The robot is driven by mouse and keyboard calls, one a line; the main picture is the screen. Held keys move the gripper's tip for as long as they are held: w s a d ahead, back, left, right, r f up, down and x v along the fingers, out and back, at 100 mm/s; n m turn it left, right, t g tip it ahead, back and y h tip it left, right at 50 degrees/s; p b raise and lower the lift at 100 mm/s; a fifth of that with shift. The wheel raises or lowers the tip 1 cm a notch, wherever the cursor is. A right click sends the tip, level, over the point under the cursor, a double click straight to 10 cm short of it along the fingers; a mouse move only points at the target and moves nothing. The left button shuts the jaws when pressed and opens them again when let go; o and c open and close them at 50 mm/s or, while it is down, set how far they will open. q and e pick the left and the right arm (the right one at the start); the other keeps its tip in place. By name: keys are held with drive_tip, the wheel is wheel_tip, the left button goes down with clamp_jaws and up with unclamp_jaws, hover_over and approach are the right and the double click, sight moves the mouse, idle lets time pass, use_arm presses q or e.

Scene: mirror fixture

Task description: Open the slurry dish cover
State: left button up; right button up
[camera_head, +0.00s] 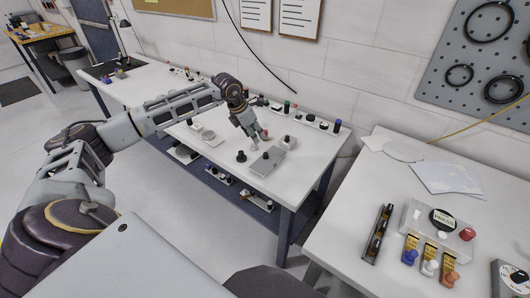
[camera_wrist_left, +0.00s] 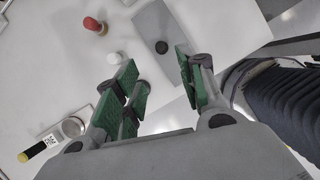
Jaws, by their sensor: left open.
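A flat grey rectangular plate with a small black knob (camera_head: 276,160), which looks like the dish cover, lies on the white bench. It also shows in the left wrist view as a grey plate (camera_wrist_left: 190,18) with a round black knob. Whether a dish is under it cannot be seen. My left gripper (camera_head: 257,138) is above the bench, just behind and left of the plate. In the left wrist view its green-padded fingers (camera_wrist_left: 160,85) are spread apart with nothing between them, and the knob is beyond the fingertips. My right gripper is not in view.
Several bottles line the bench's back edge. A second table (camera_head: 340,215) with papers and controls is at right.

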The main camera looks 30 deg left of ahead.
sight(266, 153)
use_arm(q)
drive_tip(key=p+x, duration=0.1)
drive_tip(key=x, duration=1)
drive_tip(key=shift+w+f, duration=0.2)
drive_tip(key=shift+f, duration=0.15)
drive_tip(key=shift+w+d+f, duration=0.15)
drive_tip(key=shift+w+f, duration=0.1)
drive_tip(key=shift+f, duration=0.4)
drive_tip(key=c, duration=0.7)
clamp_jaws()
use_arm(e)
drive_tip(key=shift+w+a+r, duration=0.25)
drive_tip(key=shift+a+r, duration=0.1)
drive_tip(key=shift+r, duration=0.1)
